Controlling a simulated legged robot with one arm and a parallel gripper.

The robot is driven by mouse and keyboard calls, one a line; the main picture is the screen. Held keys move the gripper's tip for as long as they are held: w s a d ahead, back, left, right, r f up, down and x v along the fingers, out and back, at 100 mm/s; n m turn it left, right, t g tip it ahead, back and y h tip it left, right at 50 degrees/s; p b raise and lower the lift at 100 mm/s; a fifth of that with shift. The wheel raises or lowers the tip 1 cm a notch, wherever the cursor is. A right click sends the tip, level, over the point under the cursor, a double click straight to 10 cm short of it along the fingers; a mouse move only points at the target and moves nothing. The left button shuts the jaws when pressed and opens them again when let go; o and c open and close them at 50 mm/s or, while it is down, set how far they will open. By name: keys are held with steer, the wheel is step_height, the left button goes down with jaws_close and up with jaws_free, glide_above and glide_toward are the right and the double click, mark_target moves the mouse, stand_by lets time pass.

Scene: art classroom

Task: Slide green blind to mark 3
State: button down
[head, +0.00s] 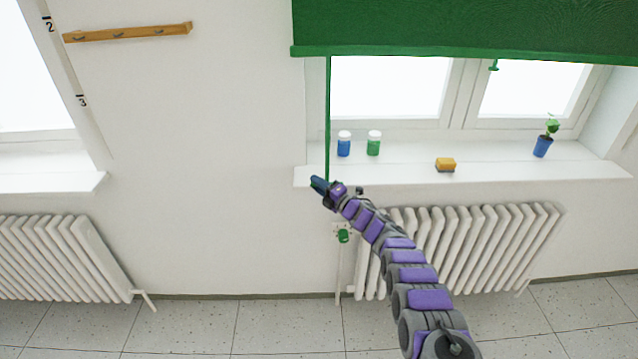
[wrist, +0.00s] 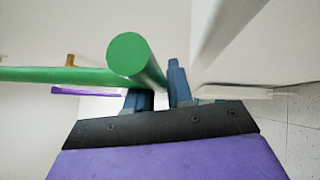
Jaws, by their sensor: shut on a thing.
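The green blind (head: 470,32) hangs across the top of the right window, its lower bar slightly tilted. A thin green pull rod (head: 327,110) hangs from its left end to my gripper (head: 320,187). In the wrist view, the green rod (wrist: 128,55) runs between the two blue fingers of my gripper (wrist: 160,88), which is shut on it. Another green bar (wrist: 50,75) extends left there. A strip with marks 2 (head: 48,25) and 3 (head: 82,101) runs beside the left window; mark 3 is the lower one. No other marks show.
The right sill (head: 540,170) holds a blue jar (head: 344,146), a green jar (head: 374,146), a yellow sponge (head: 446,162) and a potted plant (head: 542,147). Radiators (head: 470,245) stand below both windows. A wooden hook rail (head: 128,33) is on the wall. The floor is clear.

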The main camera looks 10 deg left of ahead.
steer(key=shift+s+a, duration=0.1)
steer(key=shift+a, duration=0.1)
steer(key=c, duration=1.4)
jaws_free()
steer(key=o, duration=0.3)
steer(key=shift+a+f, duration=0.15)
steer(key=shift+a, duration=0.05)
steer(key=shift+d, duration=0.1)
steer(key=shift+d, duration=0.25)
steer(key=shift+s+d+p, duration=0.1)
steer(key=shift+d+p, duration=0.2)
steer(key=shift+d, duration=0.25)
steer(key=p+v, duration=0.3)
steer(key=v, duration=1.2)
steer(key=shift+s+f, duration=0.25)
steer(key=shift+s, duration=0.1)
steer(key=shift+d, duration=0.1)
steer(key=shift+c, duration=0.2)
